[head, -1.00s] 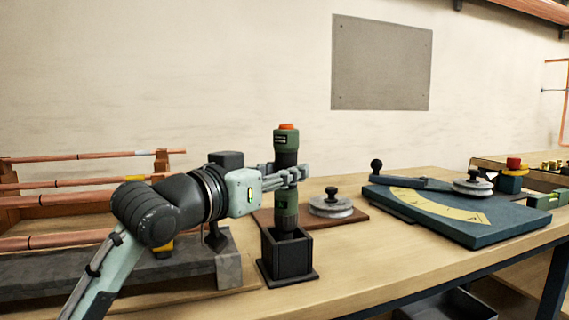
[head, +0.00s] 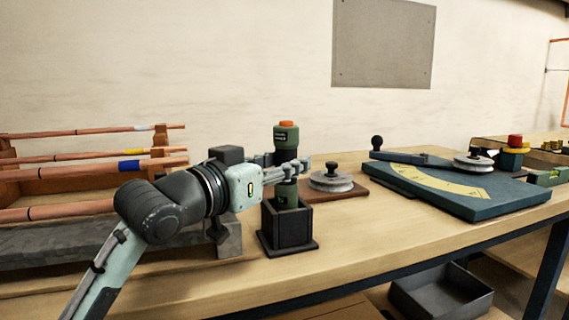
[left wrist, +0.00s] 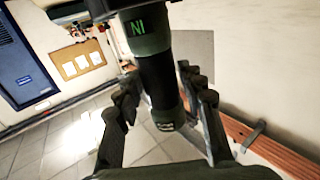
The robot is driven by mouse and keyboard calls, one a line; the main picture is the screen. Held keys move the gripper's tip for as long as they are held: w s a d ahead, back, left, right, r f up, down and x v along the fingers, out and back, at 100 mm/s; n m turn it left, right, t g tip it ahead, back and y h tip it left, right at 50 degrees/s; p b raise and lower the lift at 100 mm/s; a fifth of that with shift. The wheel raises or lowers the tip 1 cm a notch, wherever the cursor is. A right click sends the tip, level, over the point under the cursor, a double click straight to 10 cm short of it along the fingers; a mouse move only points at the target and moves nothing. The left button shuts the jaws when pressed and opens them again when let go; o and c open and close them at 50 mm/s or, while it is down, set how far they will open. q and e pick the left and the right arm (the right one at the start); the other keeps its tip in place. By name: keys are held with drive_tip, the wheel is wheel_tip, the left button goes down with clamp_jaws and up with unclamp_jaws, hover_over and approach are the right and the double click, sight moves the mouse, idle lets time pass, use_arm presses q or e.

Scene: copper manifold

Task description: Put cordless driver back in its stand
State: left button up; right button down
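The cordless driver (head: 286,136) is upright, with a green top, an orange cap and a black grip. Its lower green end (head: 287,195) is inside the mouth of the dark square stand (head: 287,235), and the stand's walls hide the bottom tip. My left gripper (head: 287,171) is shut on the driver's middle, just above the stand. In the left wrist view, the driver (left wrist: 158,82) stands between the two fingers (left wrist: 160,98), one on each side of its black grip. My right gripper is in neither view.
Copper pipes on a rack (head: 75,160) lie at the left. A grey disc with a knob (head: 331,181) sits on a brown board just behind the stand. A blue bending plate (head: 480,195) with a yellow scale is at the right. Bare bench lies in front of it.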

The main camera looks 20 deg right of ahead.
use_arm(q)
drive_tip(key=shift+o, duration=1.1)
drive_tip(key=shift+f, duration=0.2)
drive_tip(key=v, duration=1.2)
drive_tip(key=shift+r, duration=0.15)
